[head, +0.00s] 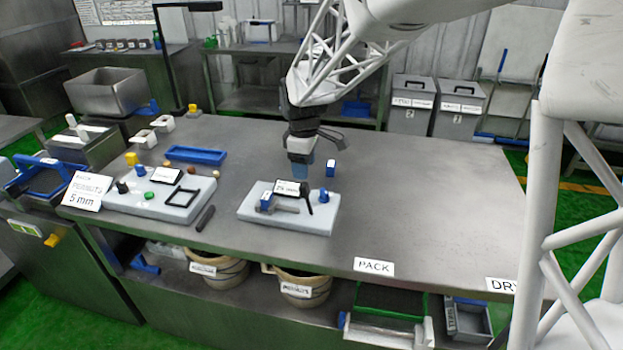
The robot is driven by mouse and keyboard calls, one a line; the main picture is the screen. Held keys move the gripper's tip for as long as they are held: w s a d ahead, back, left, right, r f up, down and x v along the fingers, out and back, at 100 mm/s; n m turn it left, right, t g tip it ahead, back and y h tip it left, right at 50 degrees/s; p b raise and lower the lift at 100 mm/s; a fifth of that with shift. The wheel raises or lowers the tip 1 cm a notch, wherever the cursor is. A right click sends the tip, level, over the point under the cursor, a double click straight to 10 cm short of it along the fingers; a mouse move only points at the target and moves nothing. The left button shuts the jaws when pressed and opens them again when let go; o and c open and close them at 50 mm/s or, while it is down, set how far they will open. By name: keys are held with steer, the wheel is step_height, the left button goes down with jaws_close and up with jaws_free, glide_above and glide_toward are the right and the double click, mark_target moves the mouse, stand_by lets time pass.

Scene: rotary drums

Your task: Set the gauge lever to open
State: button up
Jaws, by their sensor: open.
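A light grey block (290,222) on the steel table carries the gauge, with a small white label plate (287,187) that has dark marks too small to read. A thin black lever (308,198) stands at the right of the label, tilted, its lower end near the block's top. A blue piece (265,200) and a grey bar (287,207) sit in front of the label. My gripper (300,172) points down just behind and above the label, with blue fingertips. It is open and empty, and seems apart from the lever. The lever's exact setting cannot be told.
A small blue-and-white block (330,168) stands right of my gripper. A blue tray (196,155) lies behind.

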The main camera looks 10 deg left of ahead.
mark_target(304, 184)
stand_by(0.4)
steer(key=shift+f, duration=3.9)
steer(key=shift+c, duration=0.2)
jaws_close()
